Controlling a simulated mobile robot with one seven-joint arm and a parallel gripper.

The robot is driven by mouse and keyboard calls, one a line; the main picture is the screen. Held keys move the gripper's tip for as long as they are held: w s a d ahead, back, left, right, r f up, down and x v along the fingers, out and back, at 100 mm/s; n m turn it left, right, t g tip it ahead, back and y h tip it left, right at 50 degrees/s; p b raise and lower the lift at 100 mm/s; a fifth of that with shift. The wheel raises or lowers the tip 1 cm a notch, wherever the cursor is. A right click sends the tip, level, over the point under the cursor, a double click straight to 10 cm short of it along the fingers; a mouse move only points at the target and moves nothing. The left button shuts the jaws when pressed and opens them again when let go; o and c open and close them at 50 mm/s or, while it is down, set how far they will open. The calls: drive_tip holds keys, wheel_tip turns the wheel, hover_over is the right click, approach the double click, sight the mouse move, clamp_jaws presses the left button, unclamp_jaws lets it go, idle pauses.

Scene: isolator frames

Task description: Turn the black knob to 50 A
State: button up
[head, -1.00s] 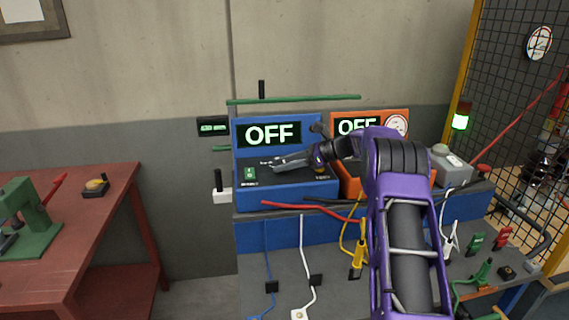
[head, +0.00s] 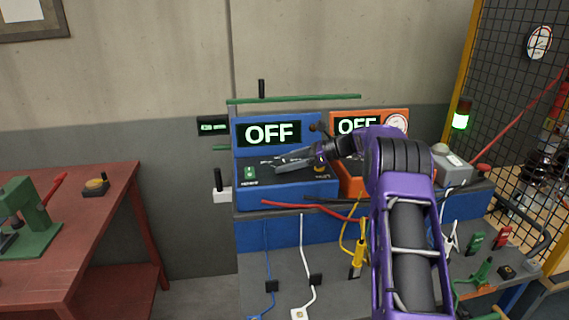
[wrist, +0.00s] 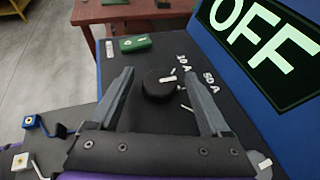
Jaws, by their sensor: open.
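The black knob (wrist: 160,84) is on the dark sloping panel of the blue unit (head: 290,193). It carries a white mark on its top. The labels 10 A (wrist: 184,62) and 50 A (wrist: 211,79) are printed to its right in the wrist view; the mark appears to point toward the 10 A side. My gripper (wrist: 159,77) is open, with one finger on each side of the knob in the wrist view. I cannot tell whether either finger touches it. In the head view my gripper (head: 277,165) is over the panel and hides the knob.
The blue unit's display (head: 269,133) reads OFF. A green switch (wrist: 135,43) sits on the same panel beyond the knob. An orange unit (head: 350,186) stands to the right, partly behind my arm. A red table (head: 90,205) is at left.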

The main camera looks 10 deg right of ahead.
drive_tip(key=v, duration=1.6)
drive_tip(key=shift+d, duration=0.3)
drive_tip(key=shift+s, duration=0.15)
